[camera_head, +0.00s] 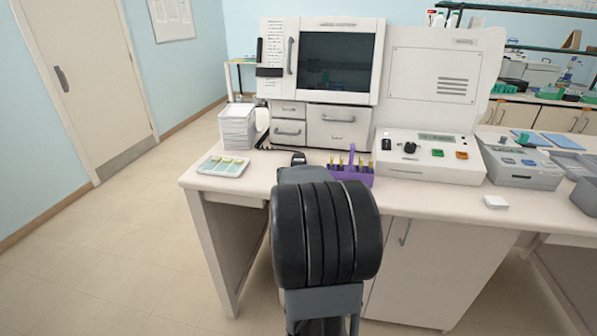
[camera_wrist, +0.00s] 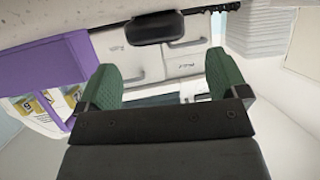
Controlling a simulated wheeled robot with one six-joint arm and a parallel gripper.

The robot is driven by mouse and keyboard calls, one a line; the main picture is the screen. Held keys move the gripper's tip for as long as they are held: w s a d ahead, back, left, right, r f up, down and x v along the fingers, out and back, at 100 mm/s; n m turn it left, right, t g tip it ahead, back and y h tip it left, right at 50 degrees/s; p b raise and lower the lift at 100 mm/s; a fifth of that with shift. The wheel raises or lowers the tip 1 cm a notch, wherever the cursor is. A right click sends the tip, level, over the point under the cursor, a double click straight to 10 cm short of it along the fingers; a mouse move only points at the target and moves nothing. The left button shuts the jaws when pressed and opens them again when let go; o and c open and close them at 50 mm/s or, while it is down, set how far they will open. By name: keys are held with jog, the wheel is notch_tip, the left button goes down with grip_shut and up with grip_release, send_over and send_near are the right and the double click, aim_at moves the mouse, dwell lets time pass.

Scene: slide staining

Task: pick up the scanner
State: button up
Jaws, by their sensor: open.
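The scanner (camera_head: 298,158) is a small black device with a dark cable, lying on the white bench in front of the drawers. In the wrist view the scanner (camera_wrist: 155,27) is a dark rounded shape at the top centre, beyond the fingertips. My gripper (camera_wrist: 165,82) has two green-padded fingers, spread apart with nothing between them. It is apart from the scanner. In the head view my own black arm hides the gripper and comes up close to the scanner's near side.
A purple rack (camera_head: 352,176) with several bottles stands close right of the scanner; it shows at left in the wrist view (camera_wrist: 40,60). A white stack (camera_head: 237,128) and a slide tray (camera_head: 223,166) lie to the left. A cabinet with drawers (camera_head: 337,127) stands behind.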

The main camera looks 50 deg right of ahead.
jog(key=shift+b+x, duration=0.55)
jog(key=shift+x, duration=2.65)
jog(key=shift+f, duration=0.15)
jog(key=shift+s, duration=0.1)
jog(key=c, duration=1.1)
